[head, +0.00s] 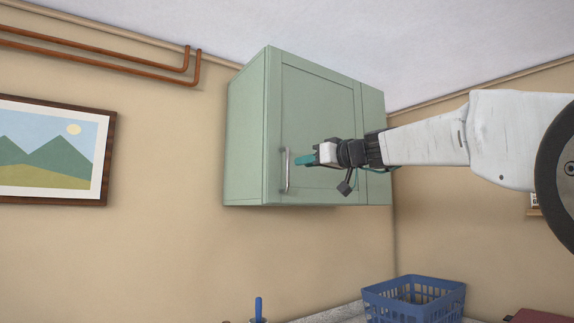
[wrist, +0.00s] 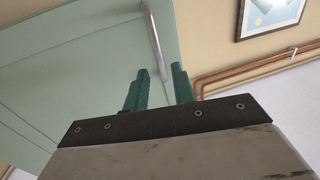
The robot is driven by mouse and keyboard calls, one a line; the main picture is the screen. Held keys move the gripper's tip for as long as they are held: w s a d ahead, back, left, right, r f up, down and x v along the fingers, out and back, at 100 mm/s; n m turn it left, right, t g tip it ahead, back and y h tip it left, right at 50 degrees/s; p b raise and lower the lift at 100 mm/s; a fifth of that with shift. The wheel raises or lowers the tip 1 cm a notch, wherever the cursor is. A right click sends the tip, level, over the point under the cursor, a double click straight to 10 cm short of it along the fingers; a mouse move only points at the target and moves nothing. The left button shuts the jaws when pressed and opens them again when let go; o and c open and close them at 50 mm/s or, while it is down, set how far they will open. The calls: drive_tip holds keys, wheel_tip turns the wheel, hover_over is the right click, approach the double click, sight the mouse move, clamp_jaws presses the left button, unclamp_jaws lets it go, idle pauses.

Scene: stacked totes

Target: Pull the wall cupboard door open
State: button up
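The green wall cupboard (head: 246,135) hangs on the wall in the middle of the head view. Its door (head: 320,105) is closed and carries a vertical silver bar handle (head: 286,170) near its left edge. My gripper (head: 302,160) is just right of the handle in the head view, pointing toward it. In the wrist view the two green fingers of my gripper (wrist: 161,86) are apart with nothing between them. The handle (wrist: 154,45) shows beyond the fingertips, in line with the gap. The fingers do not appear to touch it. The door panel (wrist: 90,55) fills the left of the wrist view.
A framed picture (head: 53,150) hangs on the wall at left, with copper pipes (head: 100,61) above it. A blue basket (head: 414,298) stands on the counter below the cupboard. The space in front and left of the door looks clear.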

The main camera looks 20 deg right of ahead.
hover_over(288, 188)
drive_tip(key=shift+w+r, duration=0.25)
drive_tip(key=shift+w, duration=0.05)
drive_tip(key=shift+d, duration=0.1)
clamp_jaws()
